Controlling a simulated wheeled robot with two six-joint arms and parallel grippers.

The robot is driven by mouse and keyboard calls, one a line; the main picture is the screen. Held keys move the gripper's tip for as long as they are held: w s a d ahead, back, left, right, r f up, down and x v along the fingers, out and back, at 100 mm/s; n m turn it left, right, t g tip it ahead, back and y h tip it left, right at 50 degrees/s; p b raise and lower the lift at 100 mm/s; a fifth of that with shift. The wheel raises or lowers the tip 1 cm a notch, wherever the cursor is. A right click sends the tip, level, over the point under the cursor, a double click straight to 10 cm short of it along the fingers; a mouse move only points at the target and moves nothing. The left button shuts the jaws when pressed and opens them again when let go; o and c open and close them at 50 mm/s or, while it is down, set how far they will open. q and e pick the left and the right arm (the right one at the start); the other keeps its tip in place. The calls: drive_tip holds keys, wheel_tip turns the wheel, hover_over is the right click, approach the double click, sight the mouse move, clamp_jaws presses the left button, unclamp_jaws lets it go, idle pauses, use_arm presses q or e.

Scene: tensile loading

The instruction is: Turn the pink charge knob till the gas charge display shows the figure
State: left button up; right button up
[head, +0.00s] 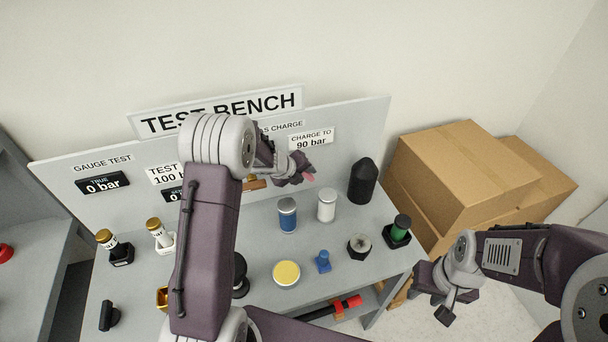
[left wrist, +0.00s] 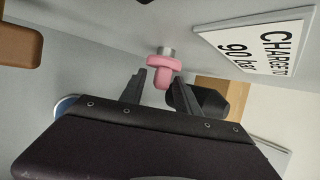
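The pink charge knob (left wrist: 162,66) sticks out of the panel on a short metal stem. In the head view only a bit of the pink knob (head: 308,177) shows past my left gripper (head: 300,172). In the left wrist view my left gripper (left wrist: 160,88) is open, its two dark fingertips on either side of the knob's lower end, with small gaps visible. A sign (head: 311,139) reads "CHARGE TO 90 bar"; it also shows in the left wrist view (left wrist: 262,45). The gas charge display is hidden behind my left arm. My right gripper (head: 440,296) hangs right of the bench, fingers unclear.
On the grey bench (head: 330,290) stand a blue canister (head: 288,216), a white canister (head: 327,205), a black bottle (head: 363,182), a yellow-topped disc (head: 286,273) and gauges at the left. Cardboard boxes (head: 450,180) stand to the right.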

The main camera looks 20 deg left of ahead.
use_arm(q)
clamp_jaws()
drive_tip(key=t+h+b, duration=0.1)
drive_tip(key=b, duration=0.3)
drive_tip(key=f+t+h+b, duration=0.1)
drive_tip(key=b, duration=0.4)
drive_tip(key=shift+s+a+f+n, duration=0.1)
drive_tip(key=shift+a+f+n, duration=0.1)
drive_tip(key=shift+f+n, duration=0.15)
drive_tip(key=shift+r+t+h+b, duration=0.4)
drive_tip(key=shift+b, duration=0.3)
drive_tip(key=shift+r, duration=0.15)
unclamp_jaws()
drive_tip(key=shift+s+r, duration=0.1)
